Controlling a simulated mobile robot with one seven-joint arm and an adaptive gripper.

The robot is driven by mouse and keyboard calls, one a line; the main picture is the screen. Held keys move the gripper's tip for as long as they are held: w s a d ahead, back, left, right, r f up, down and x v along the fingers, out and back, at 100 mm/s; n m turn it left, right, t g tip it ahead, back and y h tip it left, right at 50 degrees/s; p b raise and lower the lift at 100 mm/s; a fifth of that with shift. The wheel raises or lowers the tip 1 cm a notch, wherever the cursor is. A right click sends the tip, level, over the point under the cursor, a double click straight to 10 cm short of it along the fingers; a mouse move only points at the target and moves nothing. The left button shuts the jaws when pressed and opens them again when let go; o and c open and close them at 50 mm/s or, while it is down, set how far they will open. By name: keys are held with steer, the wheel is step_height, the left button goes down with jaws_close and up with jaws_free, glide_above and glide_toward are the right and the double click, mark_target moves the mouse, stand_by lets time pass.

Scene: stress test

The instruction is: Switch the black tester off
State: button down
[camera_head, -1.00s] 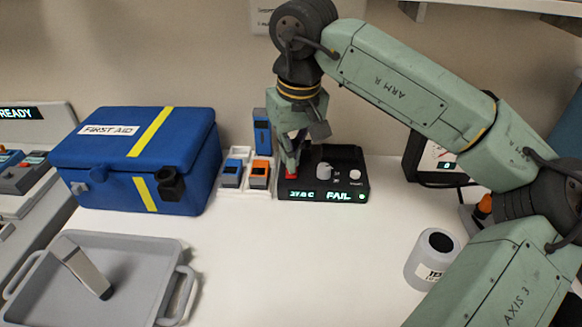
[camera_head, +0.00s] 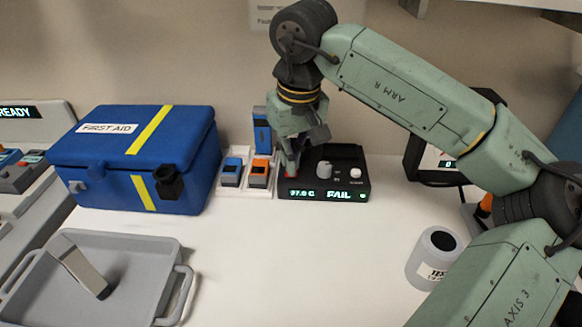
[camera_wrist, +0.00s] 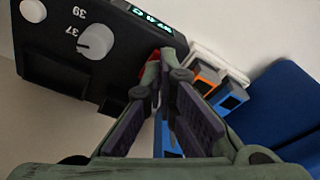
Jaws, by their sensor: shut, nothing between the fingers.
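The black tester (camera_head: 350,180) stands on the white bench near the back wall. Its front display (camera_head: 325,194) is lit and reads about 37.0 C and FAIL, with a small green light at the right.
A white holder with blue and orange blocks (camera_head: 260,170) stands close left of the tester. A blue first-aid box (camera_head: 130,160) is further left. A grey tray (camera_head: 130,243) and a grey cup (camera_head: 425,268) are in front. The bench between them is clear.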

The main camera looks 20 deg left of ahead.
steer(key=shift+f+b, duration=0.35)
steer(key=shift+f, duration=0.2)
steer(key=shift+r, duration=0.2)
steer(key=shift+r+p, duration=2.6)
steer(key=shift+r, duration=0.8)
